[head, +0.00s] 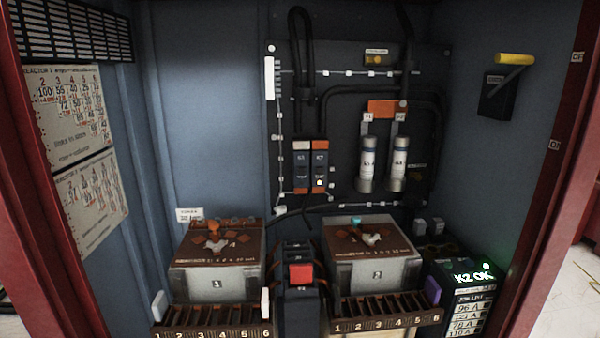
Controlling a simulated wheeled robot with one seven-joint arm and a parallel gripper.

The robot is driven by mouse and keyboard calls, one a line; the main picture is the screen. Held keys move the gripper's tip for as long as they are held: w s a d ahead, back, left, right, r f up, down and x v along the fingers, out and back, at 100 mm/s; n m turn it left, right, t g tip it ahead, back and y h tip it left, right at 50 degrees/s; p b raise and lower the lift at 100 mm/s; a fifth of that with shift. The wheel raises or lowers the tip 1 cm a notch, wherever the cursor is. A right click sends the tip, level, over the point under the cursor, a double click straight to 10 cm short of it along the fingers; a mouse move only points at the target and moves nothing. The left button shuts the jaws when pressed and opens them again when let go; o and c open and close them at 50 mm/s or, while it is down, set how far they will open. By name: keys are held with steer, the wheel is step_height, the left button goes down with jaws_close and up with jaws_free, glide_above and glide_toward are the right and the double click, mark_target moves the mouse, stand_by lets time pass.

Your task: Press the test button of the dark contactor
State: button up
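Two narrow dark-blue modules that look like contactors stand side by side on the back panel. The left contactor (302,168) has a pale top and shows no lit spot. The right contactor (320,168) has an orange top and a small bright spot low on its face, so the left one looks like the dark one. Their small labels are blurred, and I cannot make out a test button on either. My gripper is not in view.
Two boxes (217,283) (373,280) with numbered slotted trays stand at the front. Between them is a dark block with a red square (301,273). Two white cylinders (367,165) (399,165) are right of the contactors. Cabinet walls bound both sides.

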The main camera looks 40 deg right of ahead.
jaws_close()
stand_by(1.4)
